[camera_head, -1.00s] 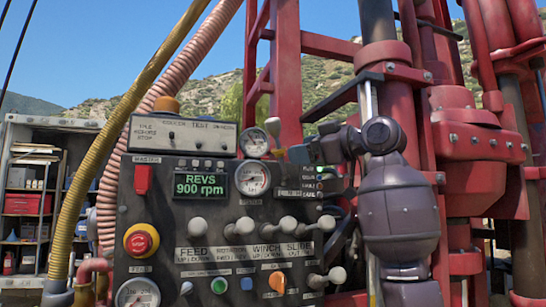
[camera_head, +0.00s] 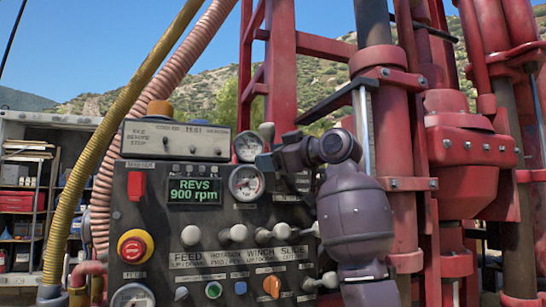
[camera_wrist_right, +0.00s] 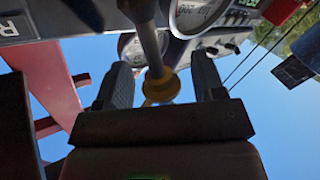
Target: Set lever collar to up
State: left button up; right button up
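My right gripper (camera_head: 264,162) is at the upper right of the control panel (camera_head: 135,215), in front of a gauge edge. A grey-knobbed lever (camera_head: 267,130) stands just above it. In the right wrist view, my right gripper (camera_wrist_right: 162,82) is open, one dark finger on each side. A rod with a yellow collar-like ring (camera_wrist_right: 160,87) shows between the fingers, with gaps on both sides. I cannot tell whether this is the lever collar, nor its setting. The gripper and forearm hide part of the panel's right side. My left gripper is not in view.
Below is a row of grey-knobbed levers (camera_head: 238,233). A red emergency button (camera_head: 134,247) and a display (camera_head: 194,190) reading 900 rpm are at the left. Gauges (camera_head: 246,182) sit close to the gripper. Red rig columns (camera_head: 400,160) stand at the right.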

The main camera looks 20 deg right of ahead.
grip_shut()
jog(key=shift+s+a+r, duration=0.2)
jog(key=shift+s+r, duration=0.1)
jog(key=shift+r, duration=0.45)
jog(key=shift+o, duration=0.2)
grip_release()
jog(key=shift+a, duration=0.1)
jog(key=shift+s+d, duration=0.25)
jog(key=shift+s, duration=0.05)
pick_arm(q)
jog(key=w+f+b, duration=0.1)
jog(key=b, duration=0.2)
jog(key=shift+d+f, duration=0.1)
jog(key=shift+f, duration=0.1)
pick_arm(e)
jog(key=v, duration=1)
